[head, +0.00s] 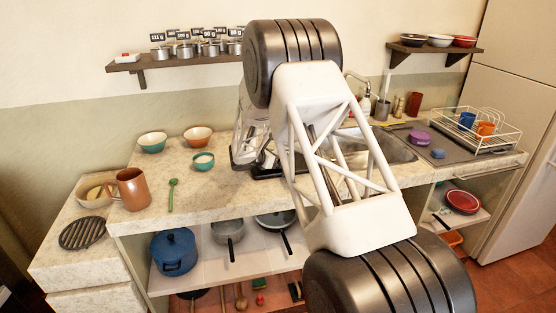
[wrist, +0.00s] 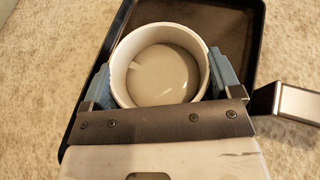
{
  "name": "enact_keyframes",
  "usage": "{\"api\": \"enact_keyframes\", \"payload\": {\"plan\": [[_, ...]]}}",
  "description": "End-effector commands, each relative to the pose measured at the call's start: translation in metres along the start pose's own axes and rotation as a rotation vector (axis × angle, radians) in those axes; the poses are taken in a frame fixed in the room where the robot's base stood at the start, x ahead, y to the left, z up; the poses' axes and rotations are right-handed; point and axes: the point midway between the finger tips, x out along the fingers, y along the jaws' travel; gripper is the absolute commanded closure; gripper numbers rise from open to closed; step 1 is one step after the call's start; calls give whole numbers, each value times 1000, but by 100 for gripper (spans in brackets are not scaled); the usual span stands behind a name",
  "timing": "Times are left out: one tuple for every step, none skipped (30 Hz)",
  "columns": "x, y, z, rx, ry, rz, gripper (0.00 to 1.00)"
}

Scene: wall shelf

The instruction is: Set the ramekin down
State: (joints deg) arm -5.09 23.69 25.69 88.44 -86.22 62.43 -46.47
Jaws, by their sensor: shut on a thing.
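The white ramekin (wrist: 160,73) shows in the wrist view, upright, with its open top toward the camera and a pale inside. My gripper (wrist: 162,82) is shut on it, with a blue-padded finger against each side. The ramekin is over a dark rectangular tray or pan (wrist: 245,45). I cannot tell whether its base touches that surface. In the head view my arm hides the ramekin and the fingertips; part of the dark tray (head: 268,171) shows on the counter (head: 210,205) beside the arm.
A metallic block or handle (wrist: 287,103) is close to the right of my gripper. On the counter, a small teal bowl (head: 203,161), a green spoon (head: 172,194) and a brown mug (head: 131,189) stand left. The sink (head: 385,150) and a dish rack (head: 482,130) are right.

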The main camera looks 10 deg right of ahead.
Motion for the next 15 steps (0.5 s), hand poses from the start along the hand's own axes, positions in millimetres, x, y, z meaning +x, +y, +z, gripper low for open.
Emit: {"api": "enact_keyframes", "payload": {"plan": [[0,0,0,1,0,0,45],[0,0,0,1,0,0,45],[0,0,0,1,0,0,45],[0,0,0,1,0,0,45],[0,0,0,1,0,0,45],[0,0,0,1,0,0,45],[0,0,0,1,0,0,45],[0,0,0,1,0,0,45],[0,0,-1,0,0,0,45],[0,0,-1,0,0,0,45],[1,0,-2,0,0,0,45],[1,0,-2,0,0,0,45],[1,0,-3,0,0,0,45],[1,0,-3,0,0,0,45],[1,0,-3,0,0,0,10]]}}
